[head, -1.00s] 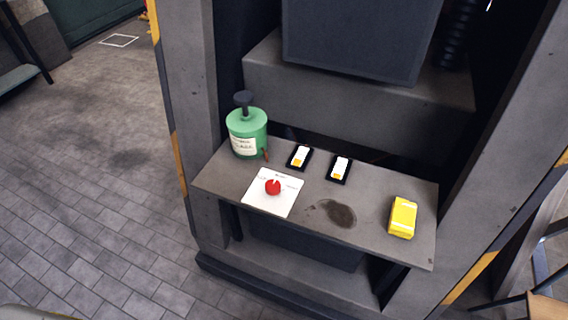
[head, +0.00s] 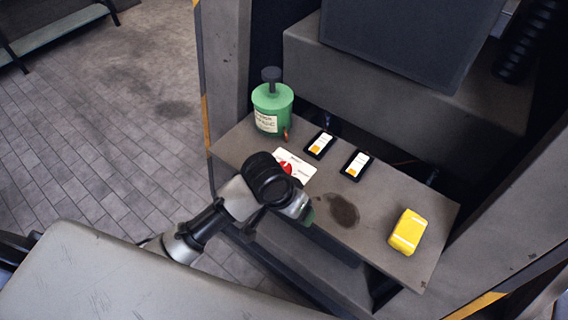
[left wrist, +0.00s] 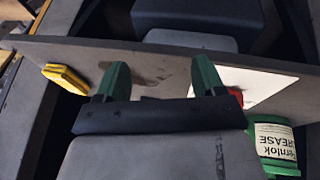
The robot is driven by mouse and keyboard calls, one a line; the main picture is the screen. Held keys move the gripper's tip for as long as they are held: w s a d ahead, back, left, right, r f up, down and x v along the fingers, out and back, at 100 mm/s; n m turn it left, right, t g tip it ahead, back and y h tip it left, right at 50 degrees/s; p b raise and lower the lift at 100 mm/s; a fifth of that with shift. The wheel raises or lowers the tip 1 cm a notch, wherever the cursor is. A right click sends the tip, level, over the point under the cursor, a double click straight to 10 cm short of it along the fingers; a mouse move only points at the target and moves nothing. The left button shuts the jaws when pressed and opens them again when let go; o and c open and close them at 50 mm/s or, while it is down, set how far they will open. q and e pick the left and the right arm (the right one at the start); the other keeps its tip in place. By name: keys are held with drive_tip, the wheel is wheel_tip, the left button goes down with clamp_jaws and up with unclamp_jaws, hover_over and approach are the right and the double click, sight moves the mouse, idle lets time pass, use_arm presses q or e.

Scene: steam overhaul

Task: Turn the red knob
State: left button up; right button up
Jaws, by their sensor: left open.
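The red knob (head: 287,168) sits on a white plate (head: 304,171) on the grey shelf, partly hidden behind my left arm in the head view. My left gripper (head: 306,214) is over the shelf's front edge, right of and nearer than the knob. In the left wrist view its green fingers (left wrist: 160,78) are spread with nothing between them. There the knob (left wrist: 236,96) shows just right of the right finger, partly covered by it, on the white plate (left wrist: 265,85). I cannot tell whether finger and knob touch. My right gripper is in neither view.
A green grease can (head: 272,108) stands at the shelf's left end, behind the plate. Two small black-and-white devices (head: 320,145) (head: 356,165) lie along the back. A yellow block (head: 407,232) lies at the right end. A dark stain (head: 343,210) marks the otherwise bare middle.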

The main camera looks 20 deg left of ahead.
sight(284, 165)
use_arm(q)
drive_tip(key=shift+g+y, duration=0.5)
drive_tip(key=shift+y, duration=0.1)
drive_tip(key=w+r, duration=0.2)
drive_tip(key=w, duration=0.1)
drive_tip(key=w+r, duration=0.1)
drive_tip(key=w, duration=0.1)
drive_tip(key=shift+a+r, duration=0.35)
drive_tip(key=shift+r, duration=0.05)
drive_tip(key=w+a+r+n+g+y, duration=0.1)
drive_tip(key=w+a+r+n+y, duration=0.15)
drive_tip(key=w+a+r, duration=0.35)
drive_tip(key=shift+n, duration=0.35)
drive_tip(key=f, duration=0.7)
drive_tip(key=w+f, duration=0.1)
drive_tip(key=f, duration=0.3)
drive_tip(key=shift+d+f, duration=0.2)
drive_tip(key=shift+f, duration=0.05)
drive_tip(key=c, duration=0.9)
